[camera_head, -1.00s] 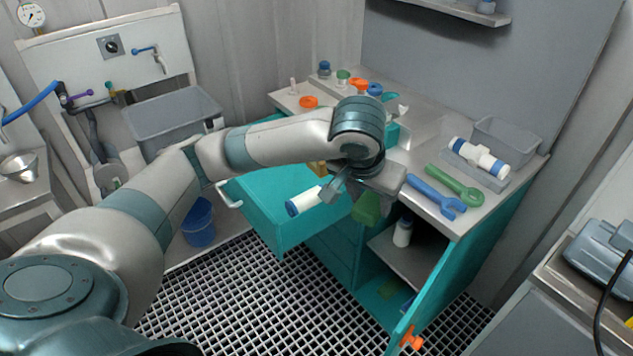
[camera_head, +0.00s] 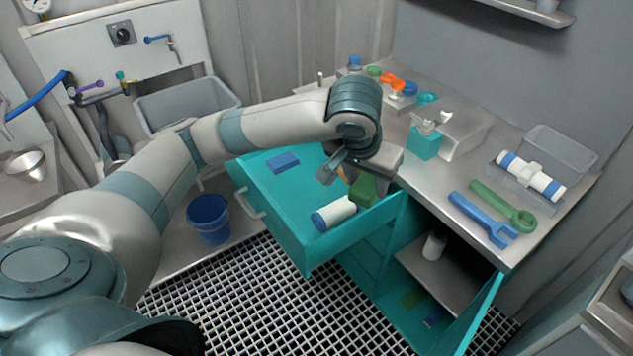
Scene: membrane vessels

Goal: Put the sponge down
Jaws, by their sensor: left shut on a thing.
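My left gripper (camera_head: 348,178) points down over the right end of the open teal drawer (camera_head: 268,208). It is shut on a green block (camera_head: 364,191), which I take to be the sponge. The fingers and wrist partly hide the block, and I cannot tell whether it touches the drawer. A white cylinder with a blue end (camera_head: 333,213) lies in the drawer just below and left of the gripper. A flat blue block (camera_head: 283,162) lies farther back in the drawer. A bit of something yellow shows behind the fingers. My right gripper is out of view.
The worktop (camera_head: 436,180) holds a blue wrench (camera_head: 483,219), a green wrench (camera_head: 503,206), a blue-ended white cylinder (camera_head: 532,176) and a teal dispenser (camera_head: 424,142). An open cabinet door (camera_head: 478,318) stands below. A blue bucket (camera_head: 208,219) is left of the drawer.

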